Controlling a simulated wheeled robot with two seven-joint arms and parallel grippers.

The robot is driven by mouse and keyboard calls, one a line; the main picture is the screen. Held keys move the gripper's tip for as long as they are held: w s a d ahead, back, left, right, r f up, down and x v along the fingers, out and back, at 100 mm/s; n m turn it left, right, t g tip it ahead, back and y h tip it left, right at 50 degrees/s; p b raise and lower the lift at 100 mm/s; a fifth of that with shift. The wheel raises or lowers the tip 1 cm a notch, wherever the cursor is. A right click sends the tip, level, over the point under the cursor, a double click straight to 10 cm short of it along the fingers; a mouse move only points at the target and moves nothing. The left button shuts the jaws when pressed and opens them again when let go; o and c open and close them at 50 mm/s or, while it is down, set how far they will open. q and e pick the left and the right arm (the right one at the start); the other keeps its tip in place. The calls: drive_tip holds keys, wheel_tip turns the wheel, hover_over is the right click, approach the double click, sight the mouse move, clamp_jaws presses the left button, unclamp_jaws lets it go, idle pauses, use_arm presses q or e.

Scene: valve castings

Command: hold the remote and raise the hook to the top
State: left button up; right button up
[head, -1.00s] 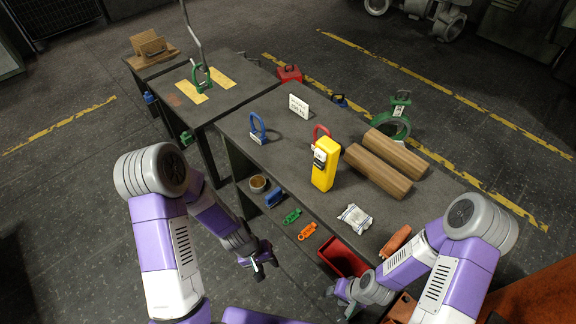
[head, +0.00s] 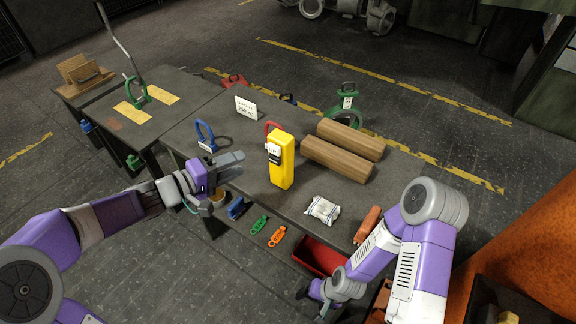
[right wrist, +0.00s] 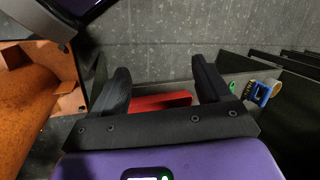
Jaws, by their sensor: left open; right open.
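The yellow remote (head: 281,163) stands upright on the dark table, with a white label and dark controls on its face. A green hook (head: 135,92) hangs from a grey rod or cable (head: 119,48) over the far table, between yellow strips. My left gripper (head: 232,166) is open and empty, left of the remote and apart from it, fingers pointing towards it. My right gripper (head: 312,300) is low at the table's front edge by the red bin (head: 320,257). In the right wrist view, its open fingers (right wrist: 160,85) hold nothing, and the red bin (right wrist: 160,102) shows between them.
Two wooden beams (head: 337,158) lie right of the remote. A blue shackle (head: 205,136), a white sign (head: 246,108) and a red shackle (head: 271,127) stand near it. A white packet (head: 322,210) lies in front. Green (head: 259,225) and orange (head: 277,236) pieces hang along the front edge.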

sight(281, 163)
drive_tip(key=w+a+r+m+g+y, duration=0.1)
drive_tip(key=w+a+r+m, duration=0.2)
drive_tip(key=a+r, duration=0.35)
drive_tip(key=w+a+r+m+y, duration=0.1)
drive_tip(key=w+a+r+m, duration=0.15)
drive_tip(key=a+r, duration=0.4)
drive_tip(key=s+a+r+m+g+y, duration=0.1)
drive_tip(key=s+a+r+m+y, duration=0.15)
drive_tip(key=a+r, duration=0.55)
drive_tip(key=s+a+r+m+g+y, duration=0.1)
drive_tip(key=a+r+g+y, duration=0.3)
drive_tip(key=r, duration=0.8)
drive_tip(key=w+d+m+t, duration=0.4)
drive_tip(key=w+d, duration=0.3)
drive_tip(key=w, duration=0.1)
drive_tip(key=w+d+m+t+h, duration=0.1)
drive_tip(key=w+d+m+t, duration=0.3)
drive_tip(key=w+d, duration=0.3)
drive_tip(key=w+d+f+m+t+h, duration=0.1)
drive_tip(key=w+d+m+t, duration=0.3)
drive_tip(key=w+d, duration=0.4)
drive_tip(key=shift+w+t, duration=0.45)
drive_tip(key=shift+t, duration=0.15)
drive_tip(key=shift+x, duration=3.8)
drive_tip(key=shift+w+r, duration=0.1)
drive_tip(key=shift+r, duration=0.05)
drive_tip(key=c, duration=1.3)
